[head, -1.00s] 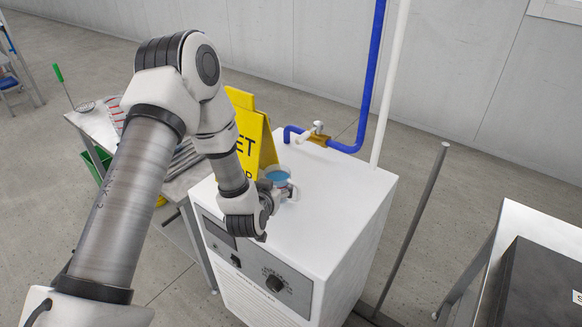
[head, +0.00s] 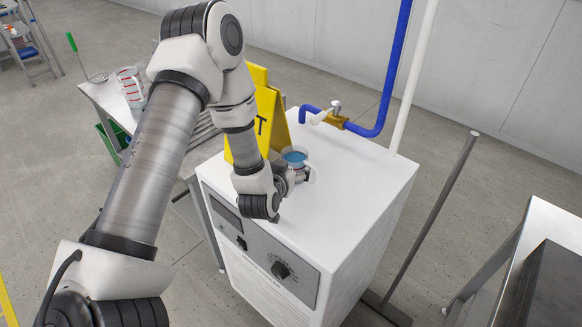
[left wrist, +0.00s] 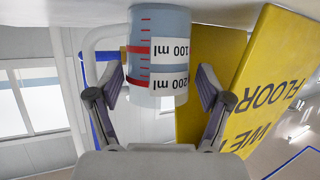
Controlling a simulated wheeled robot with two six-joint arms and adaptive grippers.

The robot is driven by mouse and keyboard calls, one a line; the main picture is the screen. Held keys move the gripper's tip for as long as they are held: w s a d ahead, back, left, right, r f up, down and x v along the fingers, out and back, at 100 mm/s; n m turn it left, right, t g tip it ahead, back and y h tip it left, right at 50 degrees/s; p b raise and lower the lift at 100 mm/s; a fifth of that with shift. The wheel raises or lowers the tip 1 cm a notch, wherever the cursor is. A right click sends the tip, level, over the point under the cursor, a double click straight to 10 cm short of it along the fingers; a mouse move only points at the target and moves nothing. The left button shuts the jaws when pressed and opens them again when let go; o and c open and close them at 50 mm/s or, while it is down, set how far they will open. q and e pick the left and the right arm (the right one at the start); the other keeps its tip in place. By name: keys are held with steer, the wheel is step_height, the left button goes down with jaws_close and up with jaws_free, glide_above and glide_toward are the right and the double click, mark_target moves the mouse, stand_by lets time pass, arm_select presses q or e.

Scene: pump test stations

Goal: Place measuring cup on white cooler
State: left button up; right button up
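A clear measuring cup with blue contents (head: 295,157) stands upright on the top of the white cooler (head: 345,185), in front of the yellow sign. In the left wrist view, which is upside down, the cup (left wrist: 158,50) shows red marks and 100 ml and 200 ml labels, its base at the white surface. My left gripper (head: 290,178) is low over the cooler top, right at the cup. Its two fingers (left wrist: 161,85) are spread on either side of the cup, with gaps visible. My right gripper is out of view.
A yellow wet-floor sign (head: 270,125) stands close behind the cup. A blue pipe with a brass valve (head: 335,120) is at the cooler's back. Another red-marked measuring cup (head: 131,88) stands on the left table. The cooler top's right part is clear.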

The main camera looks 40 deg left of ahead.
arm_select(q)
steer(key=shift+s+d, duration=0.15)
steer(key=shift+s, duration=0.15)
steer(key=v, duration=0.3)
steer(key=shift+s+d+r+b, duration=0.15)
steer(key=shift+s+b, duration=0.1)
steer(key=shift+b, duration=0.15)
steer(key=p+v, duration=0.7)
steer(key=p, duration=0.2)
steer(key=shift+s+r, duration=0.25)
